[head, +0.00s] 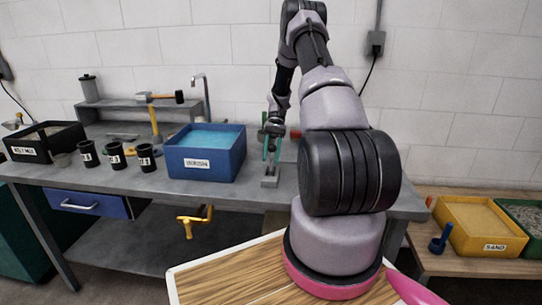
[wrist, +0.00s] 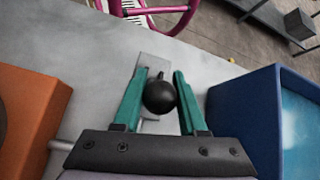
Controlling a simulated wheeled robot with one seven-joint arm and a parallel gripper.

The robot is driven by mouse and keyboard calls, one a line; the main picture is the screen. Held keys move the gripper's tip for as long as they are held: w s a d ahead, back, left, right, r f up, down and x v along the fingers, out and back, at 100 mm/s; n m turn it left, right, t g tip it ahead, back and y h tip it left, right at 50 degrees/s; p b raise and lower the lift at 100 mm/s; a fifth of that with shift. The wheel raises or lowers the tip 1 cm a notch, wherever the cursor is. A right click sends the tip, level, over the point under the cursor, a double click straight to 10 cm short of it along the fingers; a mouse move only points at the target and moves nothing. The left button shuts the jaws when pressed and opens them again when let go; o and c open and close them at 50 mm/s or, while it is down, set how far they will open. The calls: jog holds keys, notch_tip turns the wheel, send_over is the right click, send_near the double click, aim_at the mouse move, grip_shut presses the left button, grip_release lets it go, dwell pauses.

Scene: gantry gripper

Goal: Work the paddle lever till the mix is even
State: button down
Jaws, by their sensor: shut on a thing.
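My gripper (head: 272,150) points down over the workbench, just right of the blue bin. Its two teal fingers (wrist: 160,100) are shut on a round black knob (wrist: 160,97) in the wrist view. The knob appears to top the paddle lever. A grey metal base (head: 270,178) stands on the bench below my fingers; a grey plate (wrist: 155,48) shows beyond the knob in the wrist view. The lever's shaft is mostly hidden. No paddle or mix can be made out for certain.
A blue bin (head: 207,168) with light blue contents stands close beside my gripper. An orange box (wrist: 25,115) is on the other side in the wrist view. Several black cups (head: 116,156) and a dark tray (head: 20,150) stand further left. A sand bin (head: 461,238) sits right.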

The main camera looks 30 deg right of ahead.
jog(key=c, duration=0.6)
grip_release()
jog(key=shift+w+r, duration=0.15)
jog(key=shift+r, duration=0.05)
jog(key=shift+c, duration=0.2)
jog(key=shift+o, duration=0.9)
jog(key=shift+f, duration=0.1)
jog(key=v, duration=1)
jog(key=shift+w+d+r, duration=0.15)
jog(key=shift+d+r, duration=0.05)
jog(key=shift+r, duration=0.1)
